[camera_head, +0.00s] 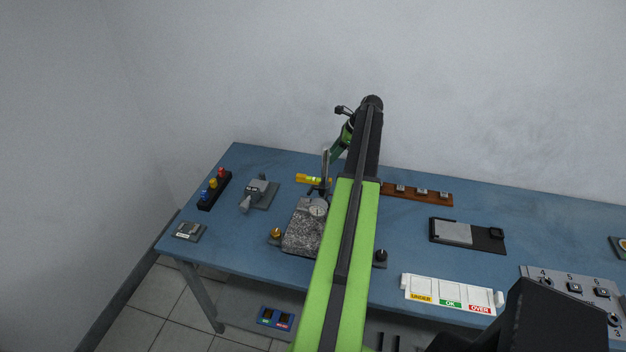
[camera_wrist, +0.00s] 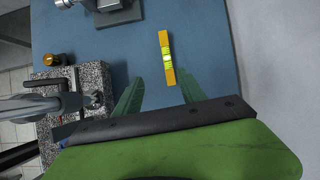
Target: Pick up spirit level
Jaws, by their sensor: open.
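The spirit level (camera_wrist: 167,58) is a short yellow-orange bar with a bright yellow-green vial at its middle. It lies on the blue table behind the granite block, and in the head view (camera_head: 313,179) its right end is partly covered by the gauge stand. My gripper (camera_wrist: 158,88) is open and empty, with green fingers pointing toward the level. In the wrist view the level's near end lies between the two fingertips' directions, slightly ahead of them. The head view shows my gripper only in part, behind the arm; its height above the level is hard to tell.
A granite block (camera_head: 302,232) with a dial gauge (camera_head: 318,207) and upright post stands close by the level. A grey vise (camera_head: 256,191) is to the left, and a dark rack with coloured knobs (camera_head: 214,190) beyond it. A brown strip (camera_head: 424,195) lies right. The wall is behind.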

